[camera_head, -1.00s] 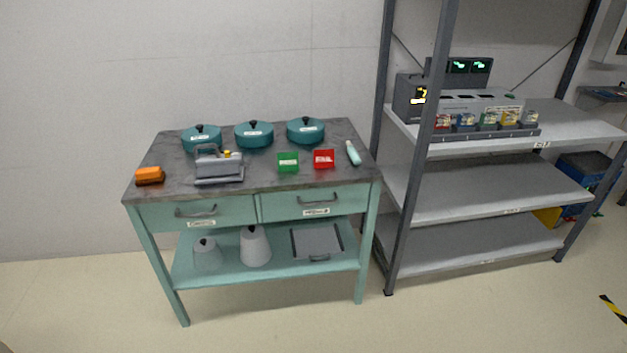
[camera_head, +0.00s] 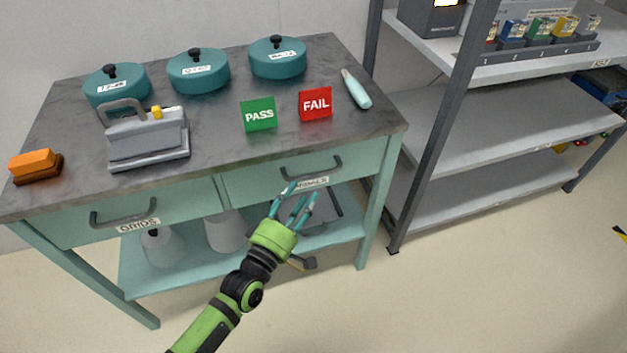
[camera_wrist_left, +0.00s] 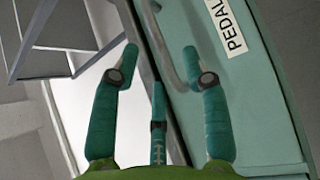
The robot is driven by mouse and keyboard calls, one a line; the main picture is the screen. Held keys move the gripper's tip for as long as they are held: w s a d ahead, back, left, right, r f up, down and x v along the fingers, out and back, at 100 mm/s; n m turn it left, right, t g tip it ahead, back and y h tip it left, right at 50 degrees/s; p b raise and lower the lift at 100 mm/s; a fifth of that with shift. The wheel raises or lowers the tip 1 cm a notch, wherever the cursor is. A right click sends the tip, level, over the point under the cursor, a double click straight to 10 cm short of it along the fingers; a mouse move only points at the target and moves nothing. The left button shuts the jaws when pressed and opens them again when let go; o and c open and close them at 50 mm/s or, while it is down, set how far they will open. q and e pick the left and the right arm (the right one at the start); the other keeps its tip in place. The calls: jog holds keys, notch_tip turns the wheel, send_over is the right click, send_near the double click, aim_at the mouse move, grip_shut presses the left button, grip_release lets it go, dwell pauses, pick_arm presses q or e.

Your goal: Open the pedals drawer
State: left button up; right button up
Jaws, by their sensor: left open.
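The pedals drawer (camera_head: 245,180) is the right drawer of the teal cart, and it is closed flush. Its grey bar handle (camera_head: 310,167) sits above a white label partly hidden by my left gripper's fingers. In the left wrist view the label (camera_wrist_left: 228,30) shows "PEDAL", cut off by the frame edge. My left gripper (camera_head: 298,198) is open and empty in front of this drawer, just below the handle. In the left wrist view its fingers (camera_wrist_left: 160,60) are spread, with the grey handle (camera_wrist_left: 186,62) near the right fingertip; I cannot tell whether they touch. My right gripper is out of view.
The left drawer (camera_head: 170,207) is labelled GRIDS and closed. The cart top (camera_head: 215,115) holds several teal pots, a grey device, an orange block, green PASS and red FAIL signs and a teal tool. Grey shelving (camera_head: 470,150) stands to the right. Floor in front is clear.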

aim_at(312, 177)
pick_arm(q)
jog(key=shift+w+r, duration=0.25)
jog(key=shift+w, duration=0.1)
jog(key=x, duration=0.6)
jog(key=shift+w+d+r, duration=0.1)
jog(key=shift+w+d, duration=0.1)
jog(key=shift+c, duration=0.4)
grip_shut()
